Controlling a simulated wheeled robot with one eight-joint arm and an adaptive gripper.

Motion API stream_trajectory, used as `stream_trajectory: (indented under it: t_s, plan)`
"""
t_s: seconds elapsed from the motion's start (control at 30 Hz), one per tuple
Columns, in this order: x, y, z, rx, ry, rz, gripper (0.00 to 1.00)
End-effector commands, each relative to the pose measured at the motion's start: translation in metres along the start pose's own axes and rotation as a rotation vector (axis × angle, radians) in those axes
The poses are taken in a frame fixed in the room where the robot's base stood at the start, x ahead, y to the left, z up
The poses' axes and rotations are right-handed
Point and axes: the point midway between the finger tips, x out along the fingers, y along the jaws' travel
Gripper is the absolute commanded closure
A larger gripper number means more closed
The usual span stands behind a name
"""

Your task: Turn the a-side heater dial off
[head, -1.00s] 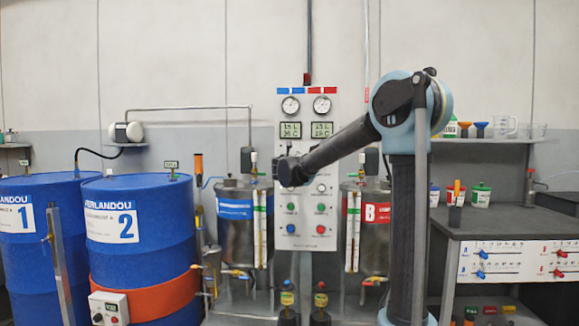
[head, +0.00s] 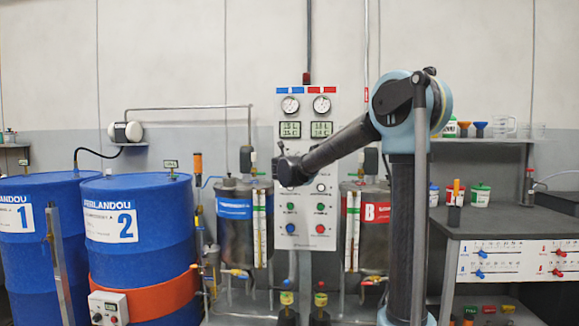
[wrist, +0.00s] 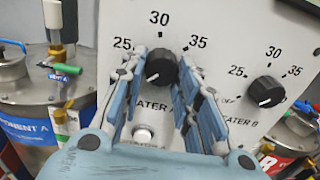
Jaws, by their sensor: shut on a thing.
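The a-side heater dial (wrist: 161,69) is a black round knob on the white control panel (head: 320,240), above the partly covered "HEATER A" lettering. Its white mark points to the lower left, away from the 25, 30 and 35 on the scale. My gripper (wrist: 162,63) has its blue fingers on both sides of this dial and is shut on it. In the head view my gripper (head: 286,170) is at the left part of the panel and hides the dial.
The heater B dial (wrist: 266,92) is close on the right, its mark also low. Tank A (head: 235,232) and tank B (head: 372,240) flank the panel. Blue drums (head: 138,265) stand left, a bench (head: 500,223) right.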

Motion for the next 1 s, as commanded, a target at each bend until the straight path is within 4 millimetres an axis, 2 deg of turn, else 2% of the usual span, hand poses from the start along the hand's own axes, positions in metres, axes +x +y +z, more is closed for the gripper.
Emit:
stream_trajectory:
  t_s: [0.17, 0.2, 0.27, 0.3, 0.6, 0.73, 0.87, 1.0]
  plan:
    - [0.001, 0.000, 0.001, -0.001, 0.000, -0.001, 0.95]
    - [0.001, 0.000, 0.001, -0.001, -0.001, -0.001, 0.66]
    - [0.001, 0.000, 0.001, -0.001, -0.001, -0.001, 0.53]
    - [0.001, 0.000, 0.001, 0.000, -0.001, -0.001, 0.50]
    - [0.000, 0.000, 0.001, 0.000, -0.001, 0.000, 0.50]
    - [-0.006, 0.000, 0.001, 0.000, -0.001, 0.000, 0.50]
    - [-0.023, 0.001, 0.001, 0.000, -0.001, 0.002, 0.50]
    - [-0.048, 0.001, 0.000, 0.000, 0.000, 0.002, 0.50]
